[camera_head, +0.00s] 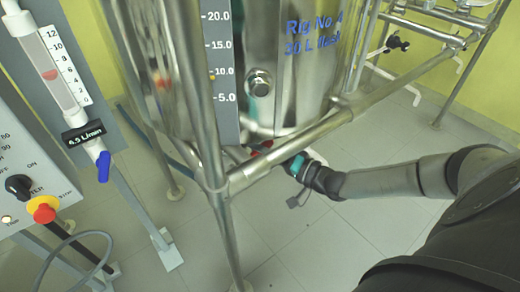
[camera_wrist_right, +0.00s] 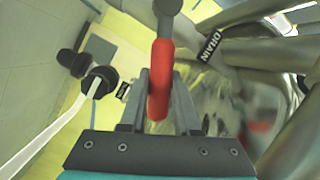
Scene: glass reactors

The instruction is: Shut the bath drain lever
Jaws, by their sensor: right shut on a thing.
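The bath drain lever (camera_wrist_right: 161,75) has a red grip and shows between the two fingers of my right gripper (camera_wrist_right: 158,98) in the right wrist view. The gripper is shut on this red grip. In the head view my right gripper (camera_head: 282,154) reaches in from the right, under the steel frame below the vessel. Only a little red of the lever (camera_head: 262,146) shows there, and the rest is hidden by the frame rail and gripper. A black tag reading DRAIN (camera_wrist_right: 211,45) is beside the lever in the wrist view. My left gripper is not in view.
The steel vessel (camera_head: 290,95) stands above the gripper, and a frame rail (camera_head: 300,141) runs close over it. A flowmeter (camera_head: 57,70) and a control panel (camera_head: 25,165) with a red stop button stand at left. The tiled floor (camera_head: 320,240) below is mostly clear.

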